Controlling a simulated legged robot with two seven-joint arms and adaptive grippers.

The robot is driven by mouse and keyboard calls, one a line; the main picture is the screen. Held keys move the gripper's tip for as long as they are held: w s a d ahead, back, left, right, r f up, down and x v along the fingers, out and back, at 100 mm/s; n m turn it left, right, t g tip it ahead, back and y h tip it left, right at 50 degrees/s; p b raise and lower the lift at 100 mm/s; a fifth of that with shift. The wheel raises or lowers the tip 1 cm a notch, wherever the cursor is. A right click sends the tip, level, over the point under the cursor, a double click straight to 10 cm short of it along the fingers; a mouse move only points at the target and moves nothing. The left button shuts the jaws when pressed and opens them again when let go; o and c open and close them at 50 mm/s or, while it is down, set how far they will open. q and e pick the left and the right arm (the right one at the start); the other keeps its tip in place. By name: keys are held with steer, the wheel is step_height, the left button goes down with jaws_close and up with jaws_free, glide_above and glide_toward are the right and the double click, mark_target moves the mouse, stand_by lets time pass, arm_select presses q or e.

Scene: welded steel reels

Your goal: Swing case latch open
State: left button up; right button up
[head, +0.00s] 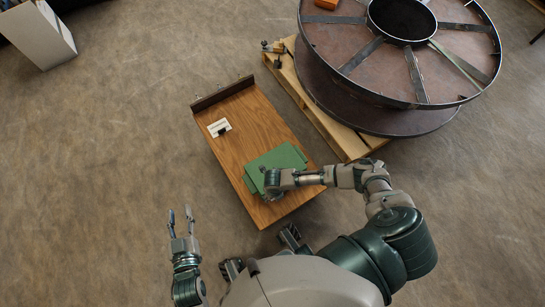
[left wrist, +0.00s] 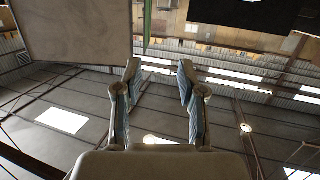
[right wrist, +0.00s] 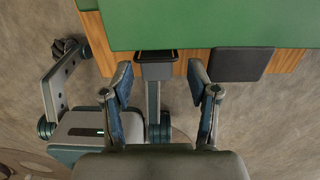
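A green case (head: 276,163) lies on the near end of a wooden bench (head: 238,138). Its green edge fills the top of the right wrist view (right wrist: 210,22). A dark latch-like piece (right wrist: 155,57) sticks out at that edge, and a flat dark plate (right wrist: 241,64) is to its right. My right gripper (right wrist: 160,73) is open, its fingertips either side of the latch-like piece with gaps visible; in the head view its wrist hides the case's near edge. My left gripper (head: 180,219) is open and empty over the floor, left of the bench.
A white card with a black clip (head: 219,127) lies on the bench's far half. A large steel reel (head: 392,92) on a wooden pallet (head: 338,134) stands right of the bench. A pale box (head: 39,35) is far left.

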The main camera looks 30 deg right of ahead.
steer(key=shift+d+f, duration=0.15)
steer(key=shift+d, duration=0.3)
steer(key=c, duration=0.8)
steer(key=shift+a, duration=0.15)
jaws_close()
steer(key=shift+a, duration=0.3)
steer(key=shift+s+a+r+p, duration=0.1)
steer(key=shift+a+r+p, duration=0.2)
steer(key=shift+a, duration=0.25)
arm_select(q)
steer(key=s+a+f+g+y+p, duration=0.2)
steer(key=s+a+f+g+p, duration=0.1)
steer(key=s+f+g, duration=0.5)
steer(key=shift+s+a+f+g+p, duration=0.2)
steer(key=shift+s+a+g+p, duration=0.15)
steer(key=shift+s+a, duration=0.15)
arm_select(e)
steer(key=shift+s+d+f+t, duration=0.2)
steer(key=shift+s+f+t, duration=0.25)
steer(key=shift+s+t, duration=0.55)
steer(key=shift+s+d+f+t, duration=0.25)
steer(key=shift+s+f+t, duration=0.3)
steer(key=shift+t, duration=0.85)
steer(key=shift+s+d+f+t, duration=0.2)
steer(key=shift+s+f+t, duration=0.15)
steer(key=shift+s+t, duration=0.7)
arm_select(q)
steer(key=shift+a, duration=0.15)
arm_select(e)
steer(key=shift+w+a, duration=0.2)
